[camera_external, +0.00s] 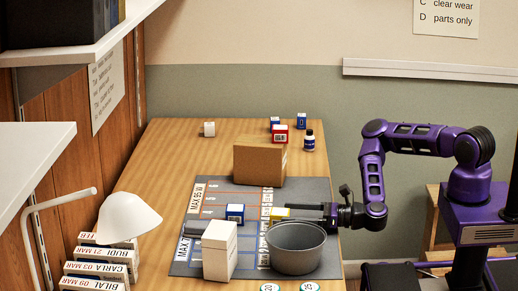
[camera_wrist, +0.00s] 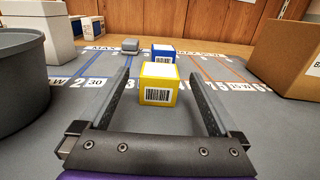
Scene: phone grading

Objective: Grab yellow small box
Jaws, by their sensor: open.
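The yellow small box (camera_wrist: 159,84) has a white top and a barcode label on its near face. It stands on the grey printed mat (camera_wrist: 60,120). In the external view the yellow box (camera_external: 280,213) shows just left of my gripper, partly hidden. My gripper (camera_wrist: 160,98) is open and low over the mat. Its two fingers reach along either side of the yellow box, with a gap visible on each side. In the external view my gripper (camera_external: 297,213) comes in from the right.
A blue box (camera_wrist: 163,53) stands just beyond the yellow one, with a small grey block (camera_wrist: 130,45) beside it. A grey metal pot (camera_external: 296,250) is close to my gripper, in front of it in the external view. A brown carton (camera_external: 260,163) and a white box (camera_external: 219,251) also stand nearby.

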